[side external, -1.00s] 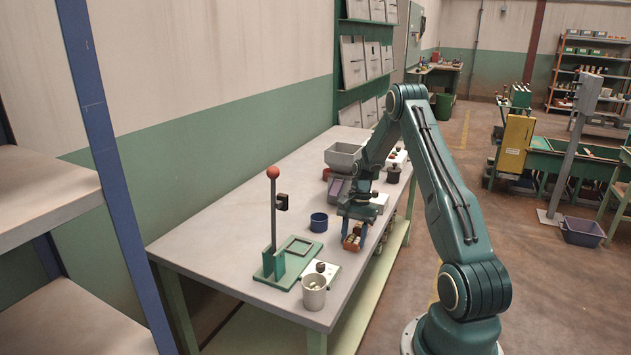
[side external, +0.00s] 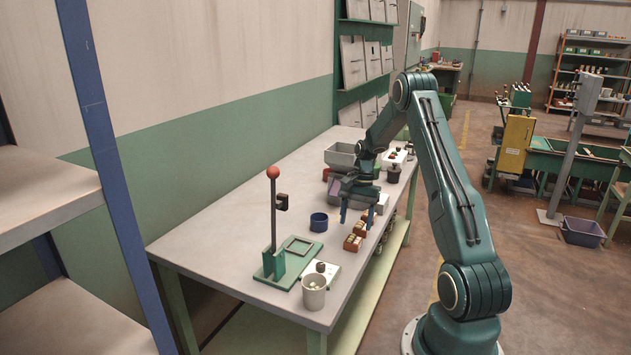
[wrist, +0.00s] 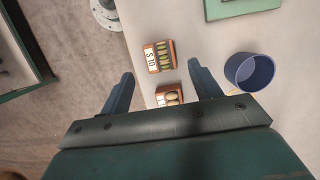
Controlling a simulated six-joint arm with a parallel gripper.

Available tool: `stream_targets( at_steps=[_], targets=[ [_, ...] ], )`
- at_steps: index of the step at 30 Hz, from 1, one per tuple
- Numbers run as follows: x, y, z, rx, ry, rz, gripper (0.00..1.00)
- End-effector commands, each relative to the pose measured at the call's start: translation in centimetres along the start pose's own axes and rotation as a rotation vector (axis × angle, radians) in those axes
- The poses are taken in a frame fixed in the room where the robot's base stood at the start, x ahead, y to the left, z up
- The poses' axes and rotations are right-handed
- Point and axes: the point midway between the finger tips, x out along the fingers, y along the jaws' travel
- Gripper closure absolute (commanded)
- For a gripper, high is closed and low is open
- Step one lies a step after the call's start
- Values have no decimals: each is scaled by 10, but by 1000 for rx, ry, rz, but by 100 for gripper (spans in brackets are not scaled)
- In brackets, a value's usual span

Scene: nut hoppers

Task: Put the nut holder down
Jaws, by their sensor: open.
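Two small orange-brown nut holders stand upright on the bench beside each other near its front edge. The first nut holder (side external: 352,243) has a white label and nuts in rows, and shows in full in the wrist view (wrist: 160,57). The second nut holder (side external: 360,229) is close behind it; in the wrist view (wrist: 170,94) it is partly hidden by the gripper body. My gripper (side external: 357,224) is open and empty, its blue fingers pointing down over the holders. In the wrist view the fingers (wrist: 160,72) are spread wide and apart from both holders.
A blue round cup (side external: 319,222) stands left of the holders. A green fixture (side external: 300,248) with a red-knobbed lever (side external: 273,210) and a pale cup with nuts (side external: 314,292) are at the near end. A grey hopper (side external: 342,157) stands behind the gripper.

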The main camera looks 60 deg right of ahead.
Motion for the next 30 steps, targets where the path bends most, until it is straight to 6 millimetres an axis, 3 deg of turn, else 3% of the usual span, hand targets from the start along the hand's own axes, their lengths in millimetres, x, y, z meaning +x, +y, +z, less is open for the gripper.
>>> stream_targets(
  at_steps=[6,12,30],
  targets=[
    [-37,0,0,0,3,-2,37],
    [-59,0,0,-1,1,-2,37],
    [-67,0,0,0,0,0,37]
  ],
)
